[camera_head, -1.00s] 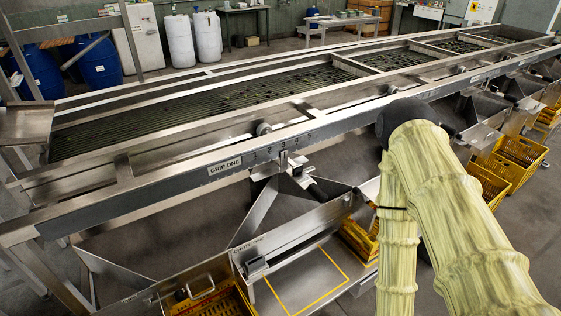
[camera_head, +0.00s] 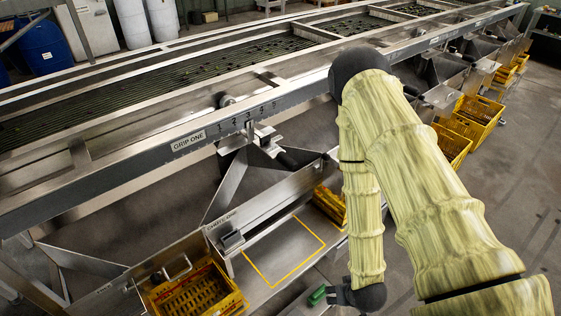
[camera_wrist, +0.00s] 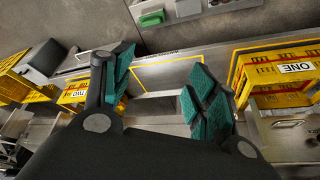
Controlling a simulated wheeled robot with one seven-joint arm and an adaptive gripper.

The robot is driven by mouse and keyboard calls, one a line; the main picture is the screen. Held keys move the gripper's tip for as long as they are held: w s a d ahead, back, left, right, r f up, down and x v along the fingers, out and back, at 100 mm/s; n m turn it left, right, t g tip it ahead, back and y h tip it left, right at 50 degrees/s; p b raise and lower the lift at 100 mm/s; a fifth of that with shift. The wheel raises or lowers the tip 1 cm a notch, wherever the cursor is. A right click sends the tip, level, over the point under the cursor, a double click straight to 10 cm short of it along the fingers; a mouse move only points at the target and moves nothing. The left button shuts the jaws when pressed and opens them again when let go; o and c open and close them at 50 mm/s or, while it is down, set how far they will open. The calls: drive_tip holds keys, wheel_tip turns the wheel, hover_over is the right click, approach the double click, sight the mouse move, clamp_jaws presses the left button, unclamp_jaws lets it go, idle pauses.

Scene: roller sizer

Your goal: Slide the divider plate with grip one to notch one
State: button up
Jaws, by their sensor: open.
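The rail label "GRIP ONE" (camera_head: 188,141) is on the front beam in the head view, left of a row of numbered notches (camera_head: 250,121). Below the notches is a metal bracket (camera_head: 262,137) with a dark handle (camera_head: 290,160) sticking out to the right. A slanted metal plate (camera_head: 226,186), seemingly the divider plate, hangs below the bracket.
A yellow-outlined shelf area (camera_head: 284,252) lies in front of the chute. A yellow crate (camera_head: 197,292) stands left of it. Further yellow crates (camera_head: 470,118) stand at the right. In the wrist view a crate marked "ONE" (camera_wrist: 285,68) is beside the right finger.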

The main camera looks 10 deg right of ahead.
drive_tip(key=w+r+t+y+b, duration=0.1)
drive_tip(key=w+r+t+b, duration=0.2)
drive_tip(key=w, duration=1.1)
drive_tip(key=n+t+y+b, duration=0.4)
drive_tip(key=t+y+b, duration=0.1)
drive_tip(key=t+y, duration=0.3)
approach(290, 163)
drive_tip(key=w+f, duration=0.1)
drive_tip(key=w, duration=0.1)
drive_tip(key=x, duration=0.6)
drive_tip(key=p+x, duration=0.1)
drive_tip(key=x, duration=0.2)
drive_tip(key=shift+w+a+f, duration=0.15)
drive_tip(key=shift+w+f, duration=0.15)
clamp_jaws()
